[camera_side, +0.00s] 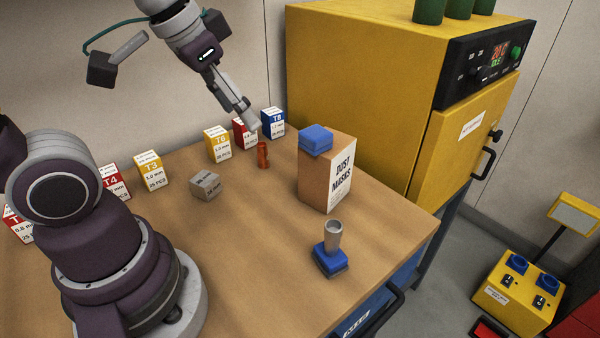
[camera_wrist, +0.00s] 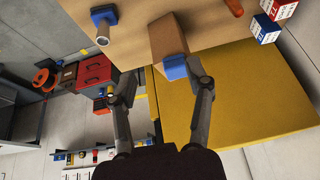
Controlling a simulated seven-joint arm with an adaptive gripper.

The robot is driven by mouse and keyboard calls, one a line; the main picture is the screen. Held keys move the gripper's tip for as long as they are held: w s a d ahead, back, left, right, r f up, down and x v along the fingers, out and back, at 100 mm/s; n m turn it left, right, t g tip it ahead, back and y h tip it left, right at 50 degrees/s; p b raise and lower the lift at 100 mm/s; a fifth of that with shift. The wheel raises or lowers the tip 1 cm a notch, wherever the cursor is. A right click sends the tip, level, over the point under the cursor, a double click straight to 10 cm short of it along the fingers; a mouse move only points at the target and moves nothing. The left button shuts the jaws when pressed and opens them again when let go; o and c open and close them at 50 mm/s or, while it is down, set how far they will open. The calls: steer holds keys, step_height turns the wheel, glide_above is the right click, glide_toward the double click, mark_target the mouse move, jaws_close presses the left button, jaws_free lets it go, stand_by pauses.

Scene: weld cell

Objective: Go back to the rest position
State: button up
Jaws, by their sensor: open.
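My gripper (camera_side: 246,122) hangs over the back of the workbench (camera_side: 250,270) in the side view, above the row of small boxes. In the wrist view my gripper (camera_wrist: 164,84) shows its two fingers spread apart with nothing held between them. The blue block on the dust mask box (camera_wrist: 174,67) shows near the right fingertip in that view, but the side view shows my gripper away from it to the left.
The dust masks box (camera_side: 322,175) stands on the bench with a blue block (camera_side: 316,138) on top. A grey cup on a blue base (camera_side: 332,245), an orange piece (camera_side: 263,155) and a grey block (camera_side: 205,185) stand nearby. A yellow oven (camera_side: 365,80) stands behind.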

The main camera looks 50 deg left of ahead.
steer(key=shift+s+d+f+t, duration=0.15)
steer(key=shift+s+d+f, duration=0.15)
steer(key=shift+s+f, duration=0.25)
steer(key=shift+s+d+f+t, duration=0.15)
steer(key=shift+s+d+f, duration=0.15)
steer(key=shift+s, duration=0.4)
stand_by(0.3)
